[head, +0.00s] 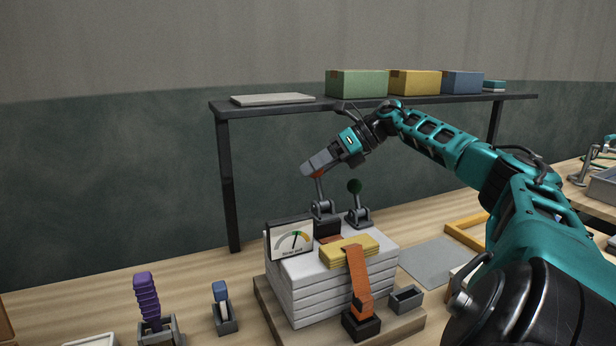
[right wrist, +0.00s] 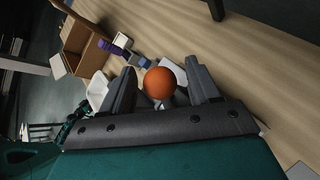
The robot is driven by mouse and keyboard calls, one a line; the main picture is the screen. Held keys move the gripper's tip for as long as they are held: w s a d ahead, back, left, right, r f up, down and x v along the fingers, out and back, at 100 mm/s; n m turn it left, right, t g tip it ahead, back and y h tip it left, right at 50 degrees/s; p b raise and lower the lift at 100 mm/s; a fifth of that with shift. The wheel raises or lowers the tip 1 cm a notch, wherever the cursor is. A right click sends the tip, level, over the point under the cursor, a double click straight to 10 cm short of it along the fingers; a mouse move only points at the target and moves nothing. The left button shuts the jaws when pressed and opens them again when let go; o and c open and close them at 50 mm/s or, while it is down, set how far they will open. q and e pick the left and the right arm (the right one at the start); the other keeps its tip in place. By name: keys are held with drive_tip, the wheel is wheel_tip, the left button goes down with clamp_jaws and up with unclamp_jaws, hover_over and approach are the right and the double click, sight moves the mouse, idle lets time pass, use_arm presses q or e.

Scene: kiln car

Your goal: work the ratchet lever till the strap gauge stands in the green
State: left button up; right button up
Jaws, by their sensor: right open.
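A stack of white slabs (head: 310,297) stands on a wooden board, with an orange strap (head: 358,280) over a yellow pad on top. The strap gauge (head: 289,240) faces me at the stack's left; its needle leans a little right of upright, near a green part of the arc, but the exact reading is too small to tell. Behind it stand a lever with an orange-red knob (right wrist: 160,83) and a lever with a green knob (head: 355,186). My right gripper (head: 314,170) is open at the orange-red knob, which shows between its fingers in the right wrist view. My left gripper is out of view.
A dark shelf (head: 285,107) with green, yellow and blue boxes runs behind the levers. A purple-handled tool (head: 146,297) and a small blue-topped one (head: 222,306) stand left of the stack. A grey sheet (head: 437,262) lies to the right.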

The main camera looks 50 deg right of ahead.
drive_tip(key=v, duration=1)
drive_tip(key=shift+b, duration=0.45)
drive_tip(key=shift+s+r, duration=0.1)
